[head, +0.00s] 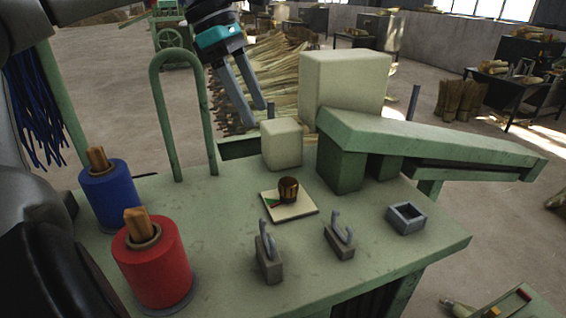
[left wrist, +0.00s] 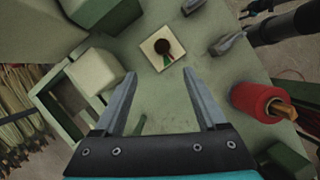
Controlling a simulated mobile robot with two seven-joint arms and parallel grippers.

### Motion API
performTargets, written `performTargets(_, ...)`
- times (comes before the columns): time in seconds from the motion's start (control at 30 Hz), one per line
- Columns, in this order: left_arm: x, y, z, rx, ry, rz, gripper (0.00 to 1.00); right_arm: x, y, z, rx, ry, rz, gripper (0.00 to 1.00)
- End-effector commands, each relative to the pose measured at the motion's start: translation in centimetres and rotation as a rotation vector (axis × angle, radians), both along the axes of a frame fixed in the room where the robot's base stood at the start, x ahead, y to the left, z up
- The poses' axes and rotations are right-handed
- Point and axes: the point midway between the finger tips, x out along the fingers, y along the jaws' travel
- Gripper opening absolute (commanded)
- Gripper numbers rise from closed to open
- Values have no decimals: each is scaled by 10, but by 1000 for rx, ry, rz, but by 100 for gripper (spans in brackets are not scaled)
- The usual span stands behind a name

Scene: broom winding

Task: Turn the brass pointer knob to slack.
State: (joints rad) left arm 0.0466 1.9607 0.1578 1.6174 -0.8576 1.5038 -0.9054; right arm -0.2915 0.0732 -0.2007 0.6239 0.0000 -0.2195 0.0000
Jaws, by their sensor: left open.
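The brass pointer knob (head: 288,189) stands on a small pale square plate (head: 299,211) on the green bench top. The plate shows a green mark and a red mark at the knob's left front side. In the left wrist view the knob (left wrist: 162,46) appears as a dark round top, beyond the fingertips, with the green and red marks below it. My left gripper (head: 252,107) is open and empty, above and behind the knob, apart from it. Its two fingers also show in the left wrist view (left wrist: 158,82). My right gripper does not show.
A blue spool (head: 108,197) and a red spool (head: 153,265) stand at the left. A green hoop (head: 156,110) rises behind them. Two hooks (head: 268,255) on blocks and a grey square socket (head: 406,217) stand in front. Cream blocks (head: 281,144) stand behind the knob.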

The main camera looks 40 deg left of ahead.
Motion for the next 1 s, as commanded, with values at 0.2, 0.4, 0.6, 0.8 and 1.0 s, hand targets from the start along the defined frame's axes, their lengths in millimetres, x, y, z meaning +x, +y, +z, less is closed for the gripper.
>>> performTargets(0.2, 5, -12, -32, -3, 7, -3, 74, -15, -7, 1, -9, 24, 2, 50)
performTargets(0.4, 14, -26, -73, -4, 7, -2, 74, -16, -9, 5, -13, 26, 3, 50)
performTargets(0.6, 21, -37, -102, -2, 5, 0, 74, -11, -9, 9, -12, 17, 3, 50)
performTargets(0.8, 26, -44, -123, -1, 2, 1, 74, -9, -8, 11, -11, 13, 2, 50)
performTargets(1.0, 28, -48, -134, -2, 0, 1, 74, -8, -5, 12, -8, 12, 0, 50)
